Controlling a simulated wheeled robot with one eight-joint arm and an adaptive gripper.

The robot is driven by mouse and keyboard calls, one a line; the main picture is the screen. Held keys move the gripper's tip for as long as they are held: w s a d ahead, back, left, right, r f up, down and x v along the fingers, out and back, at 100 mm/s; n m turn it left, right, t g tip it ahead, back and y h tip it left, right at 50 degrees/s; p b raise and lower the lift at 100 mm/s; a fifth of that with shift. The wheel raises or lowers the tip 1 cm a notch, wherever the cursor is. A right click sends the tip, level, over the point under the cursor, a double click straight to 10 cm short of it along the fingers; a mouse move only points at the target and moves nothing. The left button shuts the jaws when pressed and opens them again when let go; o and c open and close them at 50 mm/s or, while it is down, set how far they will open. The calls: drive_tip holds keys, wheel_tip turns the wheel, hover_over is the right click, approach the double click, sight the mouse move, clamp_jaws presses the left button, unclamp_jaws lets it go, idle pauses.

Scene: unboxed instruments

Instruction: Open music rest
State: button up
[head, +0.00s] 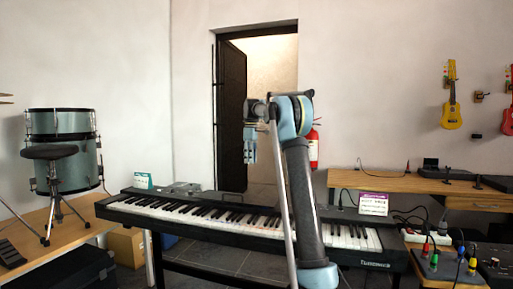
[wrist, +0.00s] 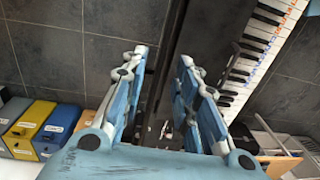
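A black digital piano (head: 262,228) with white and black keys stands on a stand in the middle of the head view. Its keys and dark body (wrist: 208,35) also show at the upper right of the wrist view. I cannot clearly make out a separate music rest on it. My gripper (head: 250,158) points down, above and behind the keys in the head view. In the wrist view my gripper (wrist: 163,58) has its two blue fingers spread apart, with nothing held between them. My arm hides part of the piano's right half.
A purple-and-white card (head: 373,203) is near the piano's right end. Cables and small devices crowd the right bench. Yellow and blue boxes (wrist: 33,120) show at lower left. Grey tiled floor is behind the piano.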

drive_tip(key=w+d+r, duration=0.4)
drive_tip(key=w+r, duration=0.2)
drive_tip(key=w, duration=0.4)
drive_tip(key=shift+w, duration=0.25)
idle(1.2)
drive_tip(key=shift+d+r, duration=0.1)
